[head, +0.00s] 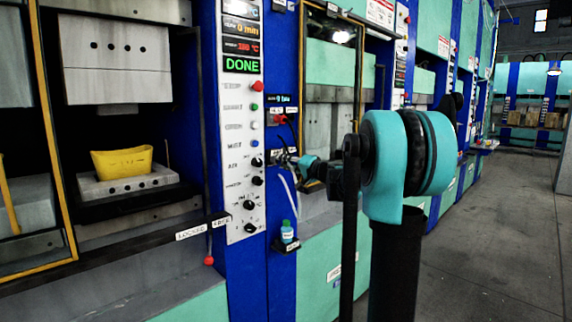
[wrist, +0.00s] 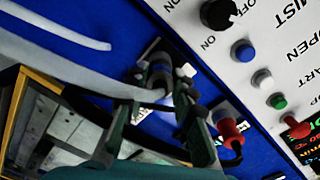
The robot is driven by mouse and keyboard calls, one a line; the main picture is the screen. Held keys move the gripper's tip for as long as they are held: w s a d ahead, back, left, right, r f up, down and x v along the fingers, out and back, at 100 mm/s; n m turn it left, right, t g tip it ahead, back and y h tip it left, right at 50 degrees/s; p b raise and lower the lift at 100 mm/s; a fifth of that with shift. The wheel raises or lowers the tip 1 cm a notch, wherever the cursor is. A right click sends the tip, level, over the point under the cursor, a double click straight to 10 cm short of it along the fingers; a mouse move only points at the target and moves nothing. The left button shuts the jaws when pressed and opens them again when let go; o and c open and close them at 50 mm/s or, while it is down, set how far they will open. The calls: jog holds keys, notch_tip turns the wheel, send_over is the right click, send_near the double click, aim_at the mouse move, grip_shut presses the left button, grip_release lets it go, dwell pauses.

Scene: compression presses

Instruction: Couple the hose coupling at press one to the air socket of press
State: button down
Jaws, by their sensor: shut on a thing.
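My gripper (head: 297,161) reaches to the blue post right of the white control panel. In the wrist view its two dark fingers (wrist: 160,104) close on a small pale piece, which I take for the hose coupling (wrist: 162,98); the fingers hide much of it. A grey metal fitting (wrist: 158,76), likely the air socket, stands on the blue post straight ahead of the fingertips. The coupling and the fitting look in line and very close; I cannot tell whether they are joined. A white hose (head: 287,192) hangs below the gripper in the head view.
A red knob (wrist: 230,132) and black cable are close beside the fingers. The control panel (head: 242,130) with knobs and a DONE display is left of the post. A small bottle (head: 287,232) stands on a ledge below. The floor (head: 500,230) at right is clear.

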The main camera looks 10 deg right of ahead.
jog(key=shift+w+a, duration=0.15)
jog(key=c, duration=1.2)
grip_release()
jog(key=v, duration=1.2)
